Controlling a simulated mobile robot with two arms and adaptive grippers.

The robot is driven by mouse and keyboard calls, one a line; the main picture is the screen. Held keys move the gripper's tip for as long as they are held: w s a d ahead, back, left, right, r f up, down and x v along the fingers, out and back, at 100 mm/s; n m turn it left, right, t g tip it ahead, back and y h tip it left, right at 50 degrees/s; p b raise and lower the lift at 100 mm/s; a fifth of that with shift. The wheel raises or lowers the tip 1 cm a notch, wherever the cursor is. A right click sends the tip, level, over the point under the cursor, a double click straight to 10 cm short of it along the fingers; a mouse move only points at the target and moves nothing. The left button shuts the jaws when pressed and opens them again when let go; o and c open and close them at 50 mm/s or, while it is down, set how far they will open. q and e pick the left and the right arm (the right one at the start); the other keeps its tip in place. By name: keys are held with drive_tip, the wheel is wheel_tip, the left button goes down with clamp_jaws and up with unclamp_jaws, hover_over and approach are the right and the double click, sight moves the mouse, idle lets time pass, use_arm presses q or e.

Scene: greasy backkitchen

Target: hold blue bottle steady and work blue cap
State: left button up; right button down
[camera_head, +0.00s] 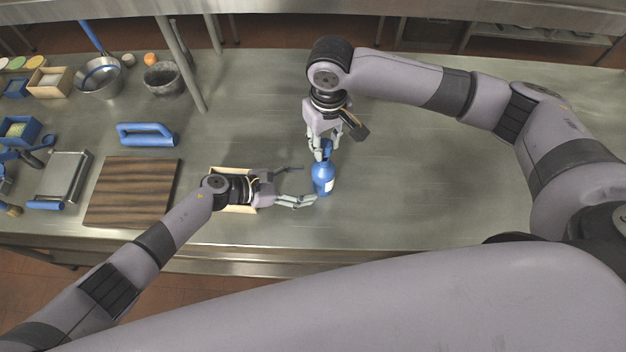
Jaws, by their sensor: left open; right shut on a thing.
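The blue bottle (323,184) stands on the steel counter near its middle, with a pale label patch low on its side. My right gripper (325,150) comes down from above and is shut on the blue cap (326,146) at the bottle's top; the fingers hide part of the cap. I cannot tell whether the cap is still threaded on the bottle. My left gripper (300,186) is open to the left of the bottle, its fingers pointing right towards it. The lower finger ends close to the bottle's base; I cannot tell if it touches.
A light wooden box (240,208) sits partly under my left gripper. A dark wooden board (132,192), a blue-handled tool (147,134), a metal pan (99,77) and a grey pot (163,79) lie left. A post (181,65) rises behind. The counter right of the bottle is clear.

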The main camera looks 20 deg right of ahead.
use_arm(q)
drive_tip(key=x, duration=0.6)
drive_tip(key=shift+d, duration=0.1)
clamp_jaws()
idle(1.1)
drive_tip(key=shift+f, duration=0.1)
idle(0.9)
use_arm(e)
drive_tip(key=shift+f, duration=0.15)
drive_tip(key=shift+f, duration=1)
drive_tip(key=shift+f, duration=0.15)
idle(0.7)
use_arm(q)
drive_tip(key=shift+f, duration=0.1)
use_arm(e)
drive_tip(key=shift+f, duration=1.5)
